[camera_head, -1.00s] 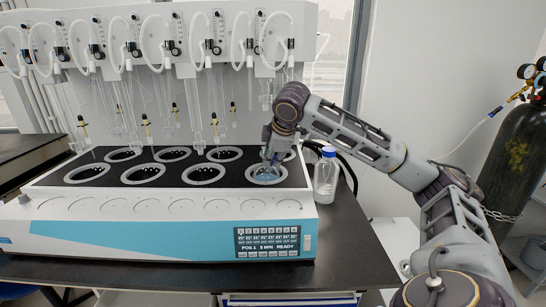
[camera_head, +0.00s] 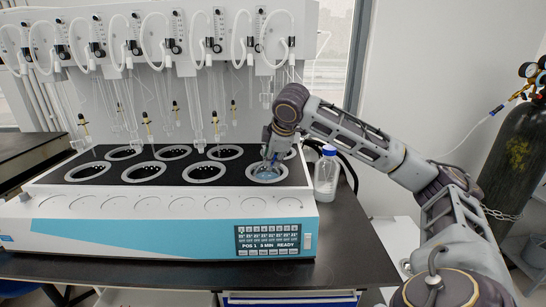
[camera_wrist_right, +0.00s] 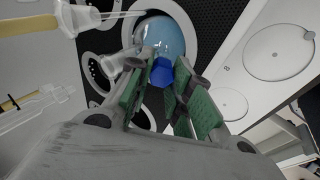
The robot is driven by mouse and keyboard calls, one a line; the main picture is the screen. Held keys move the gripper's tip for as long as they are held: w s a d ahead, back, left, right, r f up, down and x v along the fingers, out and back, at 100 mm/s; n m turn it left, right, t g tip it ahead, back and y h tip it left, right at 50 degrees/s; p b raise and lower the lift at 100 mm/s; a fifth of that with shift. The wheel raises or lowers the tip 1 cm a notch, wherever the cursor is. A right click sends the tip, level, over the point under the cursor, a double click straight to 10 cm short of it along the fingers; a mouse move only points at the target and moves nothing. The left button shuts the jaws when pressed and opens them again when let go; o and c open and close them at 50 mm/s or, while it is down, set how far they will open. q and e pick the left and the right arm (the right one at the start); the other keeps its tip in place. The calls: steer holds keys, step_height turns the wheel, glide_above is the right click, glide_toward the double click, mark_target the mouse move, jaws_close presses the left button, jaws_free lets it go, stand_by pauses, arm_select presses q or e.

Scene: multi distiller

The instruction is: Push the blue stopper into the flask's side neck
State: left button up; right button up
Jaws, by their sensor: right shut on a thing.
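The blue stopper (camera_wrist_right: 183,70) shows between the green-padded fingers of my right gripper (camera_wrist_right: 167,88) in the right wrist view. My right gripper is shut on it. The round glass flask (camera_wrist_right: 164,36), with pale blue contents, is just beyond the fingertips, over a ring opening. A clear neck (camera_wrist_right: 112,65) sticks out toward the left. How deep the stopper sits in the side neck is hidden by the fingers. In the head view my right gripper (camera_head: 268,150) points down at the front right ring, and the flask is mostly hidden there. My left gripper is not in view.
The distiller (camera_head: 165,238) has two rows of ring openings, with glass tubes and hoses hanging behind. A blue-capped bottle (camera_head: 326,175) stands close to its right end. A yellow-tipped glass tube (camera_wrist_right: 85,18) is near the flask. The bench right of the bottle is clear.

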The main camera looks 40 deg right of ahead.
steer(key=shift+w+f, duration=0.1)
steer(key=shift+f, duration=0.1)
stand_by(0.4)
steer(key=o, duration=0.7)
steer(key=shift+o, duration=0.2)
steer(key=shift+r, duration=0.15)
steer(key=v, duration=1.1)
steer(key=shift+s+r, duration=0.25)
steer(key=shift+a+f, duration=0.1)
stand_by(0.6)
steer(key=shift+s+a, duration=0.2)
steer(key=shift+s, duration=0.45)
